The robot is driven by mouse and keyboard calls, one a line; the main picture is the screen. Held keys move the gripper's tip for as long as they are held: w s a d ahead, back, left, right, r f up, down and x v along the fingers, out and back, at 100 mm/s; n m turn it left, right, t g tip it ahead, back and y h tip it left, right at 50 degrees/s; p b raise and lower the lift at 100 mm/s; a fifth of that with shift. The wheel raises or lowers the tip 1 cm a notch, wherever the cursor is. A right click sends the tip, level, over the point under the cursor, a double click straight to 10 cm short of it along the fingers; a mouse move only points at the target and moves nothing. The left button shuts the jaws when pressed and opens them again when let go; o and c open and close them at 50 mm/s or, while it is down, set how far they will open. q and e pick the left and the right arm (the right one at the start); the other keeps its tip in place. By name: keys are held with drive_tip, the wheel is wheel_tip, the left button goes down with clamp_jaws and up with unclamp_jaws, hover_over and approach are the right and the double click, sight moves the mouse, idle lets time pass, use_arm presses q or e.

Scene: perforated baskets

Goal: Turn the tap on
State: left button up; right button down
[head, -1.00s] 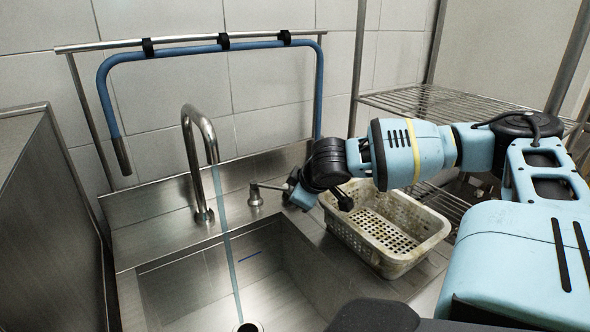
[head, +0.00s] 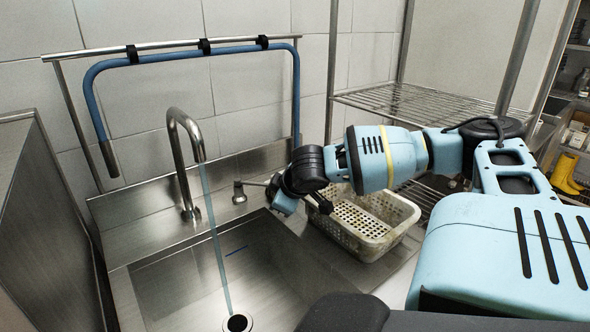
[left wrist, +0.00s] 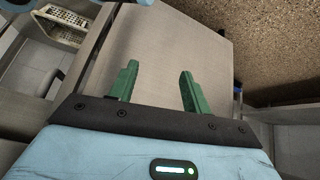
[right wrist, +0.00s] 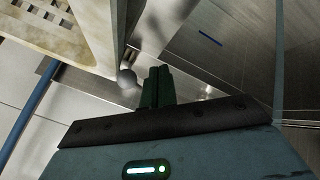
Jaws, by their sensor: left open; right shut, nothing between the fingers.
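The steel tap (head: 181,150) has a curved spout behind the sink, and a thin stream of water (head: 214,245) runs from it into the basin. Its lever handle (head: 239,193) stands right of the spout, with the arm pointing right toward my right gripper. My right gripper (right wrist: 158,85) is shut and empty. In the right wrist view a round grey knob (right wrist: 127,79) is just left of its fingertips; I cannot tell if they touch. In the head view my right arm hides the fingertips. My left gripper (left wrist: 158,88) is open and empty, seen only in the left wrist view.
A perforated off-white basket (head: 365,240) stands on the counter right of the sink (head: 140,290), close to my right arm. A blue hose (head: 180,56) hangs on a rail behind. A wire shelf (head: 400,100) stands at the right.

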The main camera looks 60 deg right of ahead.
use_arm(q)
wheel_tip(320, 180, up, 9)
drive_tip(key=w+a+t+p, duration=0.1)
drive_tip(key=w+p, duration=0.1)
drive_tip(key=p, duration=0.6)
drive_tip(key=shift+w+f, duration=0.15)
drive_tip(key=shift+w, duration=0.1)
use_arm(e)
drive_tip(key=v, duration=1)
drive_tip(key=shift+s, duration=0.35)
use_arm(q)
drive_tip(key=shift+w, duration=0.15)
use_arm(e)
drive_tip(key=shift+d+f, duration=0.1)
